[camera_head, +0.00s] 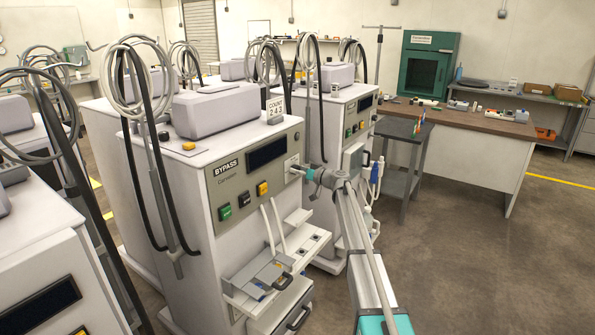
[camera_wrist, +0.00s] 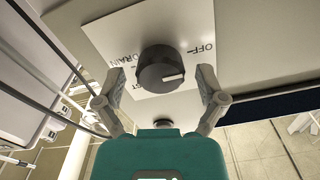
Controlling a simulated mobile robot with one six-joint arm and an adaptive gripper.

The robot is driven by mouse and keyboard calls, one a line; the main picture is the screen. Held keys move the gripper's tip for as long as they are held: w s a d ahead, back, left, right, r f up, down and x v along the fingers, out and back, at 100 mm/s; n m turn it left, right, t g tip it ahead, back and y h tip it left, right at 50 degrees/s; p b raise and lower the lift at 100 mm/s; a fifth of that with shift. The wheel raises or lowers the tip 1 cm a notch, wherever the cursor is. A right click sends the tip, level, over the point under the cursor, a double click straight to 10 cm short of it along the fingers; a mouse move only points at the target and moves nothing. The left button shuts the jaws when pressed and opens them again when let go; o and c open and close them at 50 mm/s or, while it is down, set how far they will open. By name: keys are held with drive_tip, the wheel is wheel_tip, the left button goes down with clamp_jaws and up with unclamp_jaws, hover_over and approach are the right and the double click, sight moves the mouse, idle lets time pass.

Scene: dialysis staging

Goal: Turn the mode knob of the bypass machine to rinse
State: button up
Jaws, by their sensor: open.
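The bypass machine (camera_head: 185,205) is a white cabinet with a grey front panel labelled BYPASS. My gripper (camera_head: 297,171) is at the right side of this panel, beside a small white label plate (camera_head: 291,160). In the wrist view the mode knob (camera_wrist: 158,66) is round and black with a white pointer mark toward the right. It sits on a white plate (camera_wrist: 110,35) reading OFF at right and DRAIN at left; other lettering is partly hidden. My gripper (camera_wrist: 160,84) is open, one finger on each side of the knob, with gaps visible. The word rinse is not readable.
White tubes and a lower shelf (camera_head: 255,300) jut out below. Another machine (camera_head: 345,130) stands close behind. Open floor (camera_head: 470,230) lies to the right.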

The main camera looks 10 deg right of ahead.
drive_tip(key=c, duration=1.1)
drive_tip(key=shift+c, duration=0.2)
drive_tip(key=shift+m, duration=0.4)
drive_tip(key=m, duration=0.4)
drive_tip(key=shift+w, duration=0.1)
drive_tip(key=m, duration=0.4)
drive_tip(key=shift+m, duration=0.4)
drive_tip(key=m, duration=0.5)
drive_tip(key=shift+f, duration=0.15)
drive_tip(key=m, duration=0.5)
